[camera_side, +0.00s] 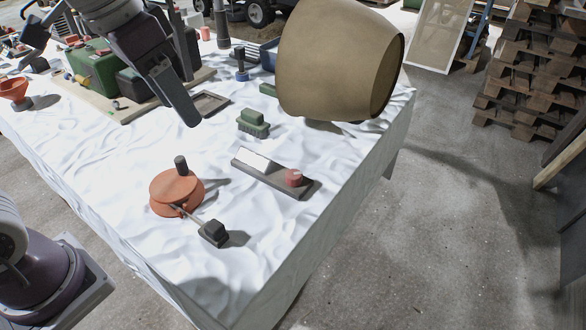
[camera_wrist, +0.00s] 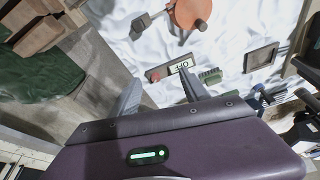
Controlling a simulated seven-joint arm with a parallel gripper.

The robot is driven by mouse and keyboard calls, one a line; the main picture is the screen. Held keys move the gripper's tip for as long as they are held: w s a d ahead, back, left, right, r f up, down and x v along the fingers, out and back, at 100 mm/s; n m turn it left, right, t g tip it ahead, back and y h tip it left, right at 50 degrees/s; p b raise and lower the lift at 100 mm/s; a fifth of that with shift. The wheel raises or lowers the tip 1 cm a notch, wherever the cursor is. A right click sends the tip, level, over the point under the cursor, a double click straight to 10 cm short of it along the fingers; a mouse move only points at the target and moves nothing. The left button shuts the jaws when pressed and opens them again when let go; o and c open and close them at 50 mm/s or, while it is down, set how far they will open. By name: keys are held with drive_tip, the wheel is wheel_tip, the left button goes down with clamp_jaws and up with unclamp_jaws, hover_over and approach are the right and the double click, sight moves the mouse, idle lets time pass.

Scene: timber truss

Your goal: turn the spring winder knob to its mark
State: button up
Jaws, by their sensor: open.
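An orange disc (camera_side: 177,192) with an upright dark knob (camera_side: 181,165) stands on the white-covered table. A thin rod runs from it to a small black block (camera_side: 213,233). In the wrist view the disc (camera_wrist: 187,12) is at the top edge, partly cut off, with its knob (camera_wrist: 203,25) and the block (camera_wrist: 140,24). No mark can be made out on it. My gripper (camera_side: 190,112) hangs above the table, behind and apart from the disc. In the wrist view my gripper's (camera_wrist: 161,88) two fingers are spread with nothing held between them.
A dark board (camera_side: 262,178) with a white label and red knob (camera_side: 293,177) lies right of the disc. A green brush (camera_side: 253,123) and shallow tray (camera_side: 209,103) are behind. A large tan rounded body (camera_side: 335,60) hides the back right. Cloth around the disc is mostly clear.

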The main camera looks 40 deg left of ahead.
drive_tip(key=w+d+f+m+g, duration=0.1)
drive_tip(key=w+d+f, duration=0.1)
drive_tip(key=w, duration=0.4)
drive_tip(key=m+g, duration=0.2)
drive_tip(key=m, duration=0.1)
hover_over(293, 174)
drive_tip(key=shift+y, duration=0.3)
wheel_tip(293, 174, down, 14)
wheel_tip(293, 174, down, 7)
drive_tip(key=shift+r, duration=0.1)
clamp_jaws()
